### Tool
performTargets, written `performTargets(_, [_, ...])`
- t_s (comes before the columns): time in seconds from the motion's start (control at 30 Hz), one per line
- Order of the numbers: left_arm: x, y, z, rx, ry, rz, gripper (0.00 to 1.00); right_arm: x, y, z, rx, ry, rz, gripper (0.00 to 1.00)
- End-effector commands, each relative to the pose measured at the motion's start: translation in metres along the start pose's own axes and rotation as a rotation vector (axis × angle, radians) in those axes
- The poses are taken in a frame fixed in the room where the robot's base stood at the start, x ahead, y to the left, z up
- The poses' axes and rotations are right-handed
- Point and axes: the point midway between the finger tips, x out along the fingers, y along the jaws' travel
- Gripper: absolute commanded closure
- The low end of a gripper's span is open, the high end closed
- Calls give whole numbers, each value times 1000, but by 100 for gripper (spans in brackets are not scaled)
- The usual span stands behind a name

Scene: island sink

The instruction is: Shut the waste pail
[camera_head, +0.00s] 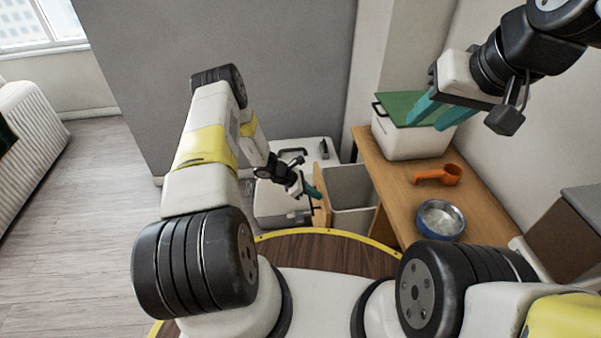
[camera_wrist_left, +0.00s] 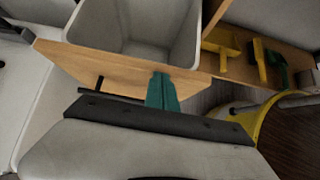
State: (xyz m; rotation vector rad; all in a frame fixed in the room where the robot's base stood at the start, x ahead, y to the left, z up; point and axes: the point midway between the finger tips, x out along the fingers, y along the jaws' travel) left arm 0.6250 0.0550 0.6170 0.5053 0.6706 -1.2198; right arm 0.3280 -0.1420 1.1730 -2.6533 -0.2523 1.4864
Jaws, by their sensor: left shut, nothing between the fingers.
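The waste pail is a grey, open-topped bin (camera_head: 351,188) behind a wooden front panel (camera_head: 321,208). It stands pulled out beside the wooden counter. In the left wrist view the bin (camera_wrist_left: 135,22) is at the top, and the panel (camera_wrist_left: 115,68) has a dark bar handle (camera_wrist_left: 98,90) on its outer side. My left gripper (camera_head: 314,192) is shut and empty, with its teal fingertips (camera_wrist_left: 162,88) at the panel's outer side; I cannot tell whether they touch. My right gripper (camera_head: 437,110) is open and empty, raised near the green-lidded box.
The counter (camera_head: 408,190) holds a white box with a green lid (camera_head: 400,105), an orange scoop (camera_head: 440,175) and a metal bowl (camera_head: 441,219). A white unit (camera_head: 280,205) stands left of the pail. Yellow items (camera_wrist_left: 222,45) show beside the bin in the wrist view.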

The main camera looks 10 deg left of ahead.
Motion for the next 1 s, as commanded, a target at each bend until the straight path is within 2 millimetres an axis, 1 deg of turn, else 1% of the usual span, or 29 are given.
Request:
performTargets(0.03, [15,-2,14,3,-3,-5,100,0,0,0,0,0,0,64])
performTargets(0.2, [54,-2,53,4,-2,-4,100,0,0,0,0,0,0,64])
performTargets(0.3, [74,-2,73,3,-2,-3,100,0,0,0,0,0,0,64])
performTargets(0.5, [105,-2,103,3,0,-3,100,0,0,0,0,0,0,64])
performTargets(0.6, [115,-1,113,2,1,-2,100,0,0,0,0,0,0,64])
performTargets(0.7, [120,0,120,1,1,0,100,0,0,0,0,0,0,64])
performTargets(1.0, [126,0,126,-1,0,-1,100,0,0,0,0,0,0,64])
